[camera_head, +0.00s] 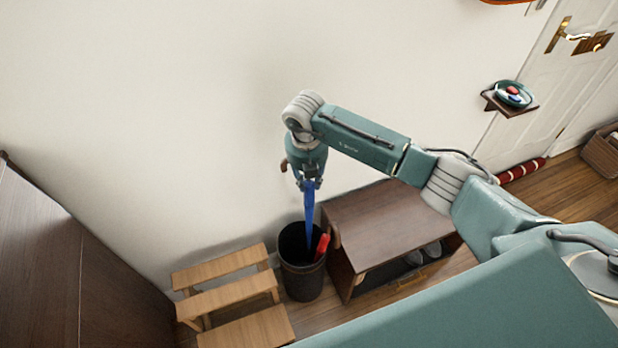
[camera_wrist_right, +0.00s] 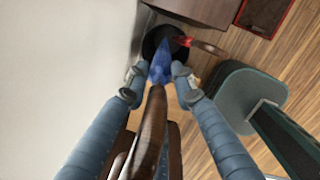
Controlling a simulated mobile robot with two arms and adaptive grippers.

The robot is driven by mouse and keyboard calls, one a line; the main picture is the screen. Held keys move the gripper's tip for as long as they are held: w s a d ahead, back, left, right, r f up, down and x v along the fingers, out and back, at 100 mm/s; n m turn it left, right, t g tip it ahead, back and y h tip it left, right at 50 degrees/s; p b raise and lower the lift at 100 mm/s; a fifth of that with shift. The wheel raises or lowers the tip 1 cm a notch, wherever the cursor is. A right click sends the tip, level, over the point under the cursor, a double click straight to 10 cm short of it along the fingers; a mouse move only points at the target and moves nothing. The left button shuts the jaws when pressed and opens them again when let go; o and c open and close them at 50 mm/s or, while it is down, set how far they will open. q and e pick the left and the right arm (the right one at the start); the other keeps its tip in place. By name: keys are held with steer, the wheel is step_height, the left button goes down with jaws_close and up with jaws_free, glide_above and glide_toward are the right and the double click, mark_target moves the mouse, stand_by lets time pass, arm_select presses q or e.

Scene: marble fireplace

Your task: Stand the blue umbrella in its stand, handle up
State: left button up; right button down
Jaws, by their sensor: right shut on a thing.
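The blue umbrella (camera_head: 309,212) hangs upright from my right gripper (camera_head: 309,183), with its lower part inside the mouth of the dark round stand (camera_head: 302,282). In the right wrist view the gripper (camera_wrist_right: 160,82) is shut on the blue umbrella (camera_wrist_right: 161,62) just below its brown handle (camera_wrist_right: 150,130), which points up towards the camera. The stand's dark opening (camera_wrist_right: 152,36) shows beyond it. The umbrella's tip is hidden inside the stand, so I cannot tell whether it touches the bottom. My left gripper is not in view.
A red umbrella (camera_head: 322,247) leans in the same stand. A wooden step stool (camera_head: 228,299) stands left of the stand and a dark shoe bench (camera_head: 385,222) right of it. The wall is close behind. A dark wooden cabinet (camera_head: 70,270) is at far left.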

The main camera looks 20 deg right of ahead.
step_height(320, 180, down, 10)
steer(key=b, duration=0.7)
steer(key=shift+f+b, duration=0.2)
steer(key=shift+b, duration=0.15)
steer(key=c, duration=1.4)
jaws_free()
steer(key=shift+o, duration=0.2)
steer(key=r, duration=0.4)
steer(key=s+r, duration=0.1)
steer(key=r, duration=0.3)
steer(key=a+r, duration=0.1)
steer(key=r, duration=0.3)
steer(key=shift+s, duration=0.2)
steer(key=shift+f, duration=0.1)
